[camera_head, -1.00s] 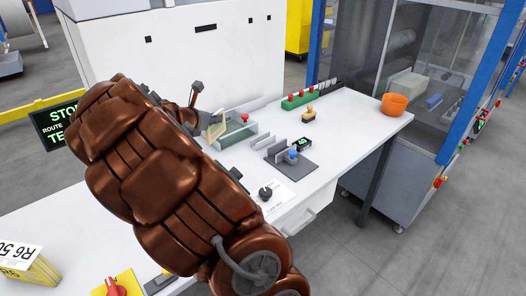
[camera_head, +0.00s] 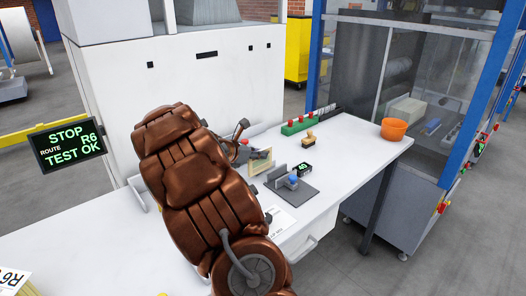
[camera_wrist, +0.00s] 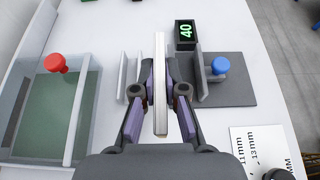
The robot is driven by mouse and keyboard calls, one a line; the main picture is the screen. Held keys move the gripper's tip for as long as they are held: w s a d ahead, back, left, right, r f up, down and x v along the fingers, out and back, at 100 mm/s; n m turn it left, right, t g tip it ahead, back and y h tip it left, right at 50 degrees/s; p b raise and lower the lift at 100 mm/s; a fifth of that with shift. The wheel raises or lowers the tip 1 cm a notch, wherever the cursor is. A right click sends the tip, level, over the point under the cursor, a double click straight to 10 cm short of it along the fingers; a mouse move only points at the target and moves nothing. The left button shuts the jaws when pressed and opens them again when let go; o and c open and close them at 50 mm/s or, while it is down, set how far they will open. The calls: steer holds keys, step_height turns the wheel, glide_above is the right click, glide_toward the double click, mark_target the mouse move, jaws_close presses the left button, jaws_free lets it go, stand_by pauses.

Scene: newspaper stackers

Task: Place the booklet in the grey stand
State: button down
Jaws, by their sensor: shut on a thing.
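My gripper (camera_wrist: 160,92) is shut on the booklet (camera_wrist: 160,60), a thin, pale upright slab seen nearly edge-on in the wrist view. In the head view the booklet (camera_head: 260,161) shows as a tan-edged panel beside my brown arm. The grey stand (camera_wrist: 234,92) has a dark flat base, an upright plate and a blue knob; it also shows in the head view (camera_head: 300,191). Light grey upright plates (camera_wrist: 129,72) stand left of the booklet. The booklet appears between these plates and the stand's plate. Its height above the table is unclear.
A clear-walled tray (camera_wrist: 55,110) with a green floor and red knob (camera_wrist: 56,63) lies left. A small display (camera_wrist: 185,33) is behind the stand. A printed sheet (camera_wrist: 262,148) lies at front right. An orange bowl (camera_head: 394,129) stands at the table's far right.

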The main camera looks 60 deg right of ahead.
steer(key=shift+w+d+f+p, duration=0.45)
steer(key=shift+w+d+f, duration=0.2)
steer(key=shift+d, duration=0.65)
steer(key=shift+w+d+f+p, duration=0.5)
steer(key=shift+d+f, duration=0.3)
steer(key=shift+d, duration=0.45)
steer(key=shift+w+d+f+p, duration=0.4)
steer(key=shift+w+d+f, duration=0.3)
steer(key=shift+d, duration=0.6)
steer(key=shift+f, duration=0.2)
steer(key=c, duration=1.2)
jaws_free()
steer(key=shift+r, duration=0.1)
